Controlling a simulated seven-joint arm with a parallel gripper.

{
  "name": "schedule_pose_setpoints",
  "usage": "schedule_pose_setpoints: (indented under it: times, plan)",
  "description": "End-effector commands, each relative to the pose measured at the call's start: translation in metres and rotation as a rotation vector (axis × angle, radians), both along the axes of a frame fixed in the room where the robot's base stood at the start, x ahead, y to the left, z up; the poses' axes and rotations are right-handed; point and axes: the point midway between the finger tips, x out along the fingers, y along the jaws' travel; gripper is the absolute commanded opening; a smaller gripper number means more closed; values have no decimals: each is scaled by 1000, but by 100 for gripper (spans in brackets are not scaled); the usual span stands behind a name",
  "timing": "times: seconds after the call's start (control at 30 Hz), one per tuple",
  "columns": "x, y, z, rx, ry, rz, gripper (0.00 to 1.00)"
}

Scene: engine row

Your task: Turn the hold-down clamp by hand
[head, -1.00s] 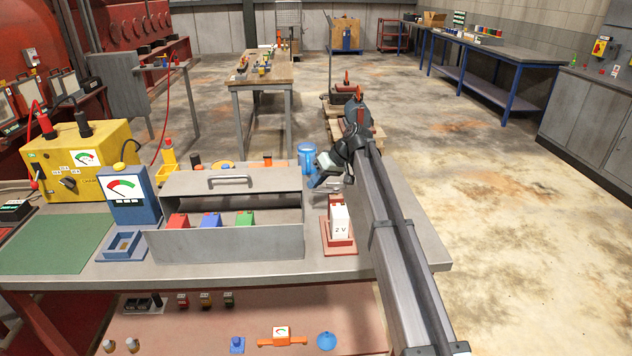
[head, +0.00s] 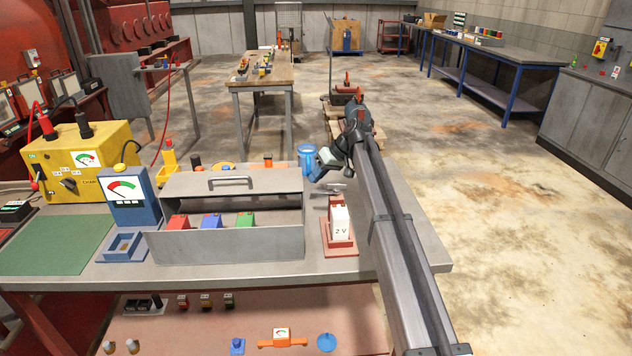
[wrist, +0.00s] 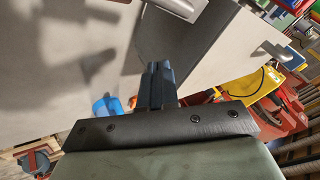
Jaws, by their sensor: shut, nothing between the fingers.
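The 2 V cell (head: 340,222) is white and stands in a red holder (head: 338,246) at the right end of the bench. A small grey metal handle (head: 334,187) shows just above and behind it; it looks like the hold-down clamp, but its details are too small to tell. My gripper (head: 317,172) is above the bench, up and to the left of this handle, and appears apart from it. In the wrist view my gripper's dark fingers (wrist: 158,75) are shut together and empty. I cannot tell the clamp for certain in the wrist view.
A grey case (head: 225,243) with red, blue and green blocks stands left of the cell. A blue container (head: 307,155) is behind my gripper. A blue meter (head: 130,200) and yellow charger (head: 78,160) stand further left. Floor right of the bench is clear.

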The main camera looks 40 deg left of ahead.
Motion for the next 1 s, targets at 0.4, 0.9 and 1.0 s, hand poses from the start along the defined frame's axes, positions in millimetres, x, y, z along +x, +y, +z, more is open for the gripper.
schedule_pose_setpoints:
  times: [0.4,0.9,1.0]
  plan:
    - [50,-2,66,1,0,-1,0]
    - [56,-45,142,34,-62,-31,33]
    - [49,-65,156,17,-92,-27,33]
